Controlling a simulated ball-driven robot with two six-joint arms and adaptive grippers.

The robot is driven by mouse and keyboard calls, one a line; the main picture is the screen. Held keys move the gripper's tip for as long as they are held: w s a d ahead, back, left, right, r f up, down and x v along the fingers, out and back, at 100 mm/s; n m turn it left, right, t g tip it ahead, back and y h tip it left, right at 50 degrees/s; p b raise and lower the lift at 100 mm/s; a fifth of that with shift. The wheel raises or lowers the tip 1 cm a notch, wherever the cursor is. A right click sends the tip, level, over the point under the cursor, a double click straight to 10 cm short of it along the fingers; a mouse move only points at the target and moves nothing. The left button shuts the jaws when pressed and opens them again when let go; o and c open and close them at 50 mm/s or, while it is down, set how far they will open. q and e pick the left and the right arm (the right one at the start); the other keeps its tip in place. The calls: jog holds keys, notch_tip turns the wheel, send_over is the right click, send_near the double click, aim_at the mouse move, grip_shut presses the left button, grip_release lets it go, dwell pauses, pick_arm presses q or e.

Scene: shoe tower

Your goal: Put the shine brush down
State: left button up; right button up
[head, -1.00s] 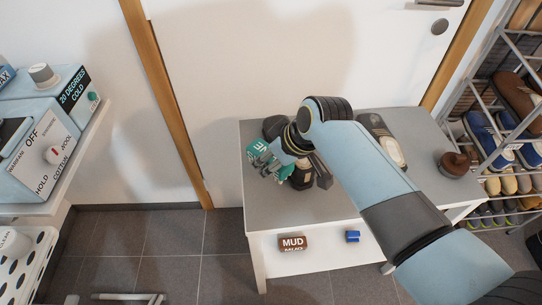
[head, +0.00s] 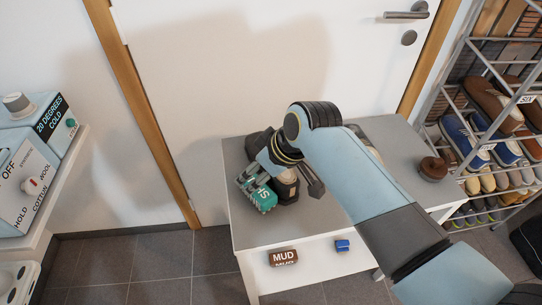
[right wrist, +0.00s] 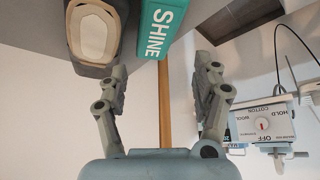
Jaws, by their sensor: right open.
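The shine brush (head: 262,200) is a teal block with white lettering at the left front of the grey table top (head: 240,158). In the right wrist view the brush (right wrist: 160,32) shows its SHINE label just beyond the fingertips and between their lines. My right gripper (head: 282,180) is above the table's left part, partly hidden by its own arm in the head view. In the right wrist view its fingers (right wrist: 163,68) are spread, with nothing between them. The brush's underside is hidden. My left gripper is not in view.
A dark shoe with a cream inside (right wrist: 92,35) stands close beside the brush. A brown round object (head: 433,169) is at the table's right. A MUD brush (head: 283,257) and a blue item (head: 342,246) are lower in front. A shoe rack (head: 490,120) stands right.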

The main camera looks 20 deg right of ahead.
jog(key=p+v, duration=0.1)
jog(key=v, duration=0.8)
jog(key=shift+s+r, duration=0.15)
jog(key=shift+r, duration=0.1)
